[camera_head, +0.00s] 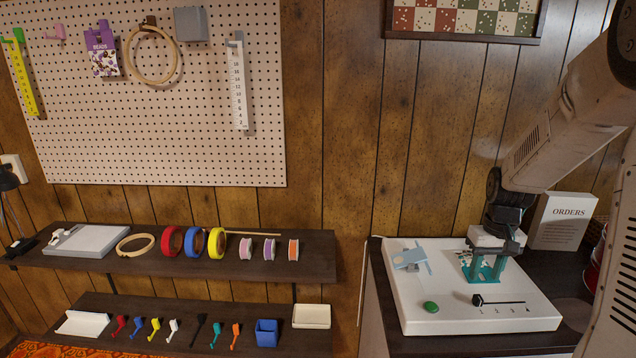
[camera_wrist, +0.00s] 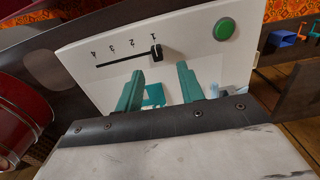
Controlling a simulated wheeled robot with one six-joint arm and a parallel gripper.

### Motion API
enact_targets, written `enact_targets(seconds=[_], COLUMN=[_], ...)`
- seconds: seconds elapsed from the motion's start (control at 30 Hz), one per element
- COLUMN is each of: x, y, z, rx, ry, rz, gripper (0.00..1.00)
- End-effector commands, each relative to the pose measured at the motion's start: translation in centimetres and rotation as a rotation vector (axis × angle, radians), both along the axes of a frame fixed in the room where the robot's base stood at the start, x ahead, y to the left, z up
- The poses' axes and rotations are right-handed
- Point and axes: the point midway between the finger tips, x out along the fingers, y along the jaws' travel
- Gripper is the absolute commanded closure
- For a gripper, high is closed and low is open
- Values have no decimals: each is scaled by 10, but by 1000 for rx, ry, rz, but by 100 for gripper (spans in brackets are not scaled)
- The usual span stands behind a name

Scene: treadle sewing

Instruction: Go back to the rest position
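My gripper (camera_head: 484,278) hangs over the white control panel (camera_head: 405,308) at the right, with its teal fingers pointing down. In the wrist view, the two fingers (camera_wrist: 160,78) stand apart with a gap between them. The gripper is open, and I see nothing clamped in it. Behind the fingers lies a teal part (camera_wrist: 153,95) on the panel, partly hidden by them. The black slider knob (camera_head: 477,300) is at the end of its slot near mark 1. The green button (camera_head: 431,307) is left of the slider. A light-blue part (camera_head: 410,258) is at the panel's back left.
An ORDERS board (camera_head: 561,221) stands close behind my gripper on the right. A red spool-like object (camera_wrist: 22,110) is beside the panel. Two dark shelves (camera_head: 190,262) on the left hold tape rolls, spools and small tools. A pegboard (camera_head: 200,150) hangs above them.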

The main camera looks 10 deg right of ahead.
Motion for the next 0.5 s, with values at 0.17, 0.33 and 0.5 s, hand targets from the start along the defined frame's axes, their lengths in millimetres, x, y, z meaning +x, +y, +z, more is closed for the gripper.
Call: enact_targets(seconds=[0.17, 0.33, 0.5], x=[-39, -76, -119], y=[25, 70, 119], z=[4, 42, 81], rx=[47, 51, 37], ry=[101, 134, 129], rz=[-63, -66, -36], gripper=[62, 62, 62])
